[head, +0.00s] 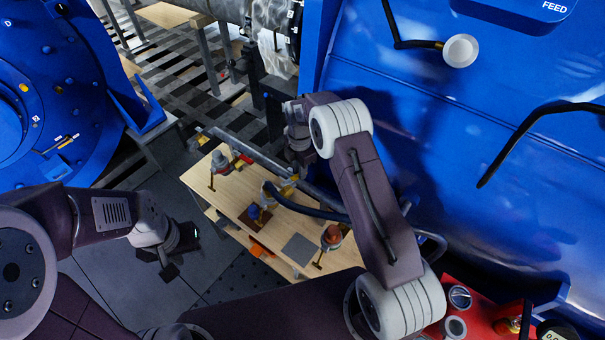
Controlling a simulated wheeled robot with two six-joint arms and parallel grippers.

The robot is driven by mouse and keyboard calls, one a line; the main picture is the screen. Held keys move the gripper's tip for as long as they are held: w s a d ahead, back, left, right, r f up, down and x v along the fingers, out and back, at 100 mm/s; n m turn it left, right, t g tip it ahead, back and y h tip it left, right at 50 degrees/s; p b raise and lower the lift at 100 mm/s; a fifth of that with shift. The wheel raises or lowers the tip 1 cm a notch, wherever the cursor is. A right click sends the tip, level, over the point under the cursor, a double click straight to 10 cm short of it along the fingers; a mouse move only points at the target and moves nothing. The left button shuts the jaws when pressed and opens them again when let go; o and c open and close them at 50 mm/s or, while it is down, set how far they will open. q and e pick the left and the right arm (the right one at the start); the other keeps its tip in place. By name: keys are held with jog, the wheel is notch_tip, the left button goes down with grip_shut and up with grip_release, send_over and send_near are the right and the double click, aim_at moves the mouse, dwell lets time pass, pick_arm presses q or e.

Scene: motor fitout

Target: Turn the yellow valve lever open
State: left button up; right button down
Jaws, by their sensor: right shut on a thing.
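The yellow valve lever (286,187) shows as a small yellow patch by the grey pipe (255,157) above the wooden bench, in the middle of the head view. My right gripper (297,172) reaches down to it from the right and is shut on it. The fingertips and most of the lever are hidden by the gripper and wrist, so the lever's angle cannot be told. My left gripper (168,262) hangs over the dark floor at the left, away from the bench and holding nothing that I can see. Its finger gap is unclear.
The wooden bench (205,187) carries clamps, a dark hose (310,209), a grey plate (299,249) and a red-topped fitting (331,237). A large blue housing (520,220) fills the right side. A blue round machine (55,90) stands at left. Floor near my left gripper is clear.

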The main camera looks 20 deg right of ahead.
jog(key=shift+w+a+f+n, duration=0.1)
jog(key=shift+w+a+n, duration=0.3)
jog(key=shift+n, duration=0.55)
jog(key=shift+w+a+n, duration=0.2)
jog(key=shift+w+n, duration=0.25)
jog(key=shift+n, duration=0.5)
jog(key=c, duration=1.4)
grip_release()
jog(key=shift+o, duration=0.3)
jog(key=shift+a, duration=0.1)
notch_tip(320, 180, up, 9)
jog(key=b, duration=0.1)
